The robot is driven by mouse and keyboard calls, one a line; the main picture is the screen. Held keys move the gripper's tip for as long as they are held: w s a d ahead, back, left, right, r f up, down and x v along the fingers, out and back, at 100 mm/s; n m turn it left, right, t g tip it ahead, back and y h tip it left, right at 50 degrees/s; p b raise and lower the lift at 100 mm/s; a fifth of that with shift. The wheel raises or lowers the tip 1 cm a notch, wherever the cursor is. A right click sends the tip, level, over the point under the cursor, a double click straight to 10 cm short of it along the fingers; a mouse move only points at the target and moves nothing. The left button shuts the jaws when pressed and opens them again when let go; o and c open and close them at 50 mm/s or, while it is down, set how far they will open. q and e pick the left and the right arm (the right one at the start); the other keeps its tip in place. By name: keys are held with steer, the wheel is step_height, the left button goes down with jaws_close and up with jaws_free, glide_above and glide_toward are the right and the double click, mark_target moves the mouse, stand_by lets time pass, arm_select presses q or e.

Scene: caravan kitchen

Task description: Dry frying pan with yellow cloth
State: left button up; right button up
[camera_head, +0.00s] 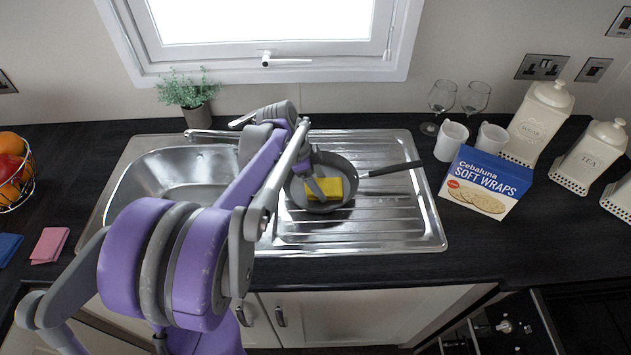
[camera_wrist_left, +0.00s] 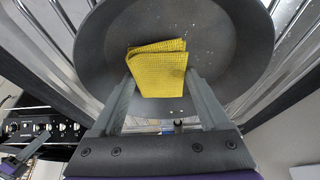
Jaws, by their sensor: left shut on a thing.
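The dark frying pan (camera_head: 339,166) sits on the ribbed drainboard of the steel sink, its black handle (camera_head: 392,169) pointing right. The folded yellow cloth (camera_head: 325,188) is inside the pan, over its base. In the left wrist view the pan (camera_wrist_left: 232,50) fills the upper middle, with small pale specks or drops on its inner surface. The yellow cloth (camera_wrist_left: 158,68) lies between the fingertips of my left gripper (camera_wrist_left: 158,85), which is shut on it. Whether the cloth presses on the pan is hard to tell.
The sink basin (camera_head: 165,170) is left of the pan. A Soft Wraps box (camera_head: 485,182), white mugs (camera_head: 451,141), glasses (camera_head: 475,97) and canisters (camera_head: 590,155) stand to the right. A potted plant (camera_head: 191,95) is behind. Pink (camera_head: 50,244) and blue cloths (camera_head: 8,247) lie far left.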

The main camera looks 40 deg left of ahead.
arm_select(q)
steer(key=shift+w+a, duration=0.15)
steer(key=shift+w, duration=0.65)
steer(key=shift+w+a, duration=0.3)
steer(key=shift+a, duration=0.5)
steer(key=shift+s+a, duration=0.55)
steer(key=shift+a, duration=0.05)
steer(key=shift+s+d, duration=0.2)
steer(key=shift+s, duration=0.65)
steer(key=shift+d, duration=0.2)
steer(key=shift+s+d, duration=0.2)
steer(key=shift+d, duration=0.35)
steer(key=shift+w+d, duration=0.15)
